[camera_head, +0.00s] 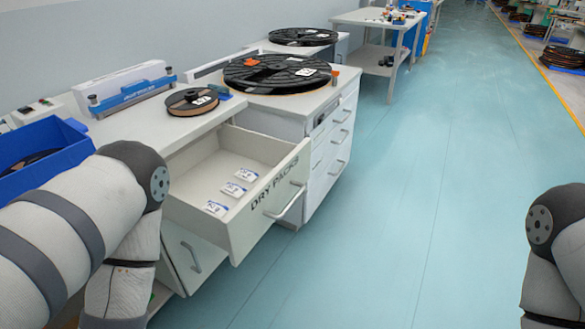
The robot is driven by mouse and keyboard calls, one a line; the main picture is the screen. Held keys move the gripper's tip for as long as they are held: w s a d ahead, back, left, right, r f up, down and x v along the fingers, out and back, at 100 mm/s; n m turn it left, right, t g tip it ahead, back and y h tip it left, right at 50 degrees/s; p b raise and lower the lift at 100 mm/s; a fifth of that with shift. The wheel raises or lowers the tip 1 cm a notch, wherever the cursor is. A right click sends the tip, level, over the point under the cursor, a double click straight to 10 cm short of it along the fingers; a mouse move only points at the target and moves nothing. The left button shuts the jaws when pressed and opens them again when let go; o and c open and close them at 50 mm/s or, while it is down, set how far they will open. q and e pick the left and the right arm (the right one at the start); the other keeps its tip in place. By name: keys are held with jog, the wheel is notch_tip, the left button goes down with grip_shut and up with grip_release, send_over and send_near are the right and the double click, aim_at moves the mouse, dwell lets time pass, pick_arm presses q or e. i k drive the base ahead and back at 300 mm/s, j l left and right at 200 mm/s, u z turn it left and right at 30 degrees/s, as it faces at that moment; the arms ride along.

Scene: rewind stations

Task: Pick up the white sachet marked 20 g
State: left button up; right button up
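Three small white sachets with blue edges and dark print lie in a row in the open drawer labelled DRY PACKS (276,186). The far sachet (246,174), the middle sachet (233,188) and the near sachet (215,208) lie flat, apart from one another. Their print is too small to read surely, so I cannot tell which is marked 20 g. My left arm comes in at the lower left and my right arm shows at the right edge. Neither gripper is in view.
The worktop holds a small reel (192,101), a blue-and-white sealer (125,90) and a blue bin (42,150). A large black reel (277,73) lies on the cabinet behind. The drawer juts out over the clear blue-green floor (400,200).

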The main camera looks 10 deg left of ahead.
aim_at(246, 174)
jog(key=i+j+u, duration=0.1)
jog(key=i+u, duration=0.15)
jog(key=u, duration=0.15)
jog(key=i+u, duration=0.25)
jog(key=u, duration=0.2)
